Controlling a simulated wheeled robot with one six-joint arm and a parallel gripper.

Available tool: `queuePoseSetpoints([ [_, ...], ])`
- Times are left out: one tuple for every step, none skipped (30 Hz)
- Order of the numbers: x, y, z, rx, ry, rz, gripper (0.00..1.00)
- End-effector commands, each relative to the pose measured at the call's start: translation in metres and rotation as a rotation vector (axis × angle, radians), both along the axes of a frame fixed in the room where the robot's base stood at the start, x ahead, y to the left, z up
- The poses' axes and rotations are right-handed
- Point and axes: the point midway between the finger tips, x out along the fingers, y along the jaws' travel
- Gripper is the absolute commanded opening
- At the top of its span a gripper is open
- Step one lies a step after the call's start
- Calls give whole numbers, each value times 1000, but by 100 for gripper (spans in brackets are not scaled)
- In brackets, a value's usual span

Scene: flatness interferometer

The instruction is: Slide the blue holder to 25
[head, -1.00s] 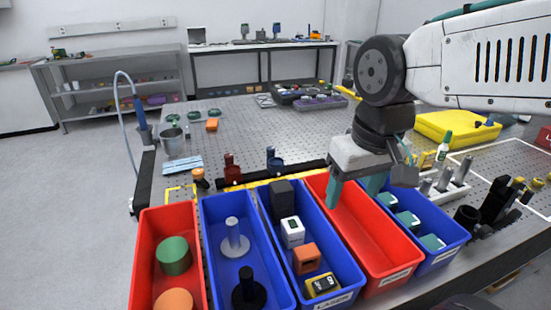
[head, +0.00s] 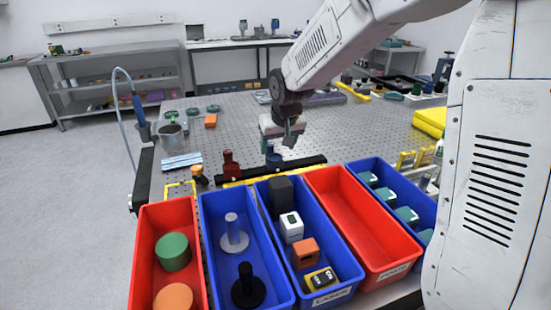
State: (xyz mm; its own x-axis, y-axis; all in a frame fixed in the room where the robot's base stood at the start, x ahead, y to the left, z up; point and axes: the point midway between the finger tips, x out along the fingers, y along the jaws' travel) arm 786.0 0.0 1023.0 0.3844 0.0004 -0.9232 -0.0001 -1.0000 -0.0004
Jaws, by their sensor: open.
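The blue holder (head: 274,159) sits on a black rail (head: 308,162) behind the bins. Its upper part is partly hidden by my gripper. My gripper (head: 280,145) points down just above or around the blue holder; it is open, and I cannot tell whether it touches the holder. The dark red holder (head: 230,165) stands on the same rail to the left. A yellow scale strip (head: 262,179) runs along the rail's front; its numbers are too small to read, so the 25 mark cannot be made out.
In front stand a red bin (head: 143,250), a blue bin (head: 207,220), a blue bin with boxes (head: 350,265), an empty red bin (head: 345,210) and another blue bin (head: 405,185). An orange-topped post (head: 198,174) is near the rail's left end. The perforated table (head: 240,125) behind is mostly clear.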

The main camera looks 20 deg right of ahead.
Motion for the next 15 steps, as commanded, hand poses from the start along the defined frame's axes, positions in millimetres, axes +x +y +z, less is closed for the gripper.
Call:
queuePoseSetpoints([
  [2,0,-9,0,5,0,65],
  [4,0,-13,-1,5,0,65],
  [7,0,-20,-1,5,0,65],
  [9,0,-24,-1,5,0,65],
  [10,0,-29,-1,5,0,65],
  [13,0,-35,-1,5,0,65],
  [14,0,-39,-1,5,0,65],
  [16,0,-43,-1,5,0,65],
  [18,0,-47,-1,4,1,65],
  [20,0,-50,-1,4,1,65],
  [21,0,-53,-1,3,1,65],
  [22,0,-56,-1,3,1,65],
  [23,0,-58,-1,3,1,65],
  [23,0,-59,-1,3,1,65],
  [24,0,-60,-1,2,1,65],
])
